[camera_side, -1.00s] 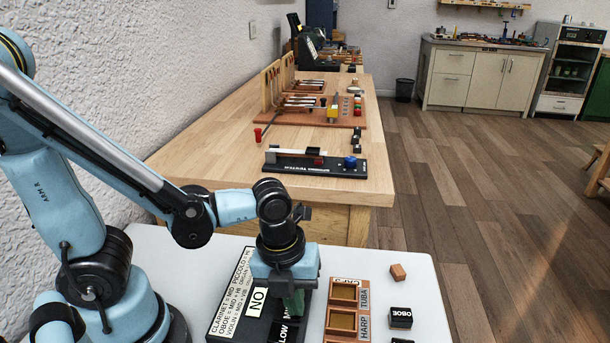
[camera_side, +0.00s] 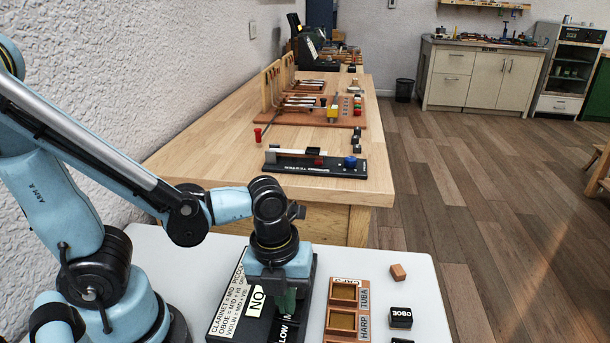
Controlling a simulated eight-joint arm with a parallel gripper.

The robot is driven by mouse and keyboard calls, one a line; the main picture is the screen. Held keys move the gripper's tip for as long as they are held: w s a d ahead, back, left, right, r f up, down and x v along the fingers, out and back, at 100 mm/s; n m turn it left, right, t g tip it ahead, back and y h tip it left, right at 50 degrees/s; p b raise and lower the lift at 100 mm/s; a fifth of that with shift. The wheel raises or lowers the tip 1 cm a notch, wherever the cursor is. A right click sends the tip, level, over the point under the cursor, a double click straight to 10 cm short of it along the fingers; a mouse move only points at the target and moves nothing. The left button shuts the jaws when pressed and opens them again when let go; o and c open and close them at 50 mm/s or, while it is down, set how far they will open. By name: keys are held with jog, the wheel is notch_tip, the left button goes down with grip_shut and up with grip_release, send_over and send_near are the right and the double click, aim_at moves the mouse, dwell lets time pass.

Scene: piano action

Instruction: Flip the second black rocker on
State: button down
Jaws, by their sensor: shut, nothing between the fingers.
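A black panel box (camera_side: 258,322) with white labels, one reading "NO" and another partly reading "LOW", lies on the white table at the bottom of the picture. My gripper (camera_side: 286,305) points down over its right part, with its green fingers shut and empty. Whether the fingertips touch the box cannot be told. The gripper body and fingers cover part of the box, and its lower end is cut off by the picture edge. No rocker on it can be made out clearly, and I cannot tell which is the second or how it is set.
A wooden tray (camera_side: 361,282) with compartments labelled "TUBA" and "HARP" stands right of the box. Black blocks, one marked "OBOE" (camera_side: 400,317), and a brown block (camera_side: 398,272) lie further right. A wooden bench (camera_side: 220,140) behind carries a black device (camera_side: 290,168).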

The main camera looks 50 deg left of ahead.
aim_at(298, 310)
notch_tip(298, 310, up, 14)
jog(key=w+d, duration=0.1)
jog(key=shift+w+d, duration=0.2)
dwell(0.8)
jog(key=w+a+f+n+t, duration=0.2)
jog(key=a+n+t, duration=0.1)
jog(key=n, duration=1)
jog(key=w+a+f+n+t, duration=0.2)
jog(key=a+n, duration=0.4)
jog(key=n, duration=0.8)
jog(key=shift+w+a+t+y, duration=0.25)
jog(key=shift+w+t+y, duration=0.15)
jog(key=shift+t, duration=0.3)
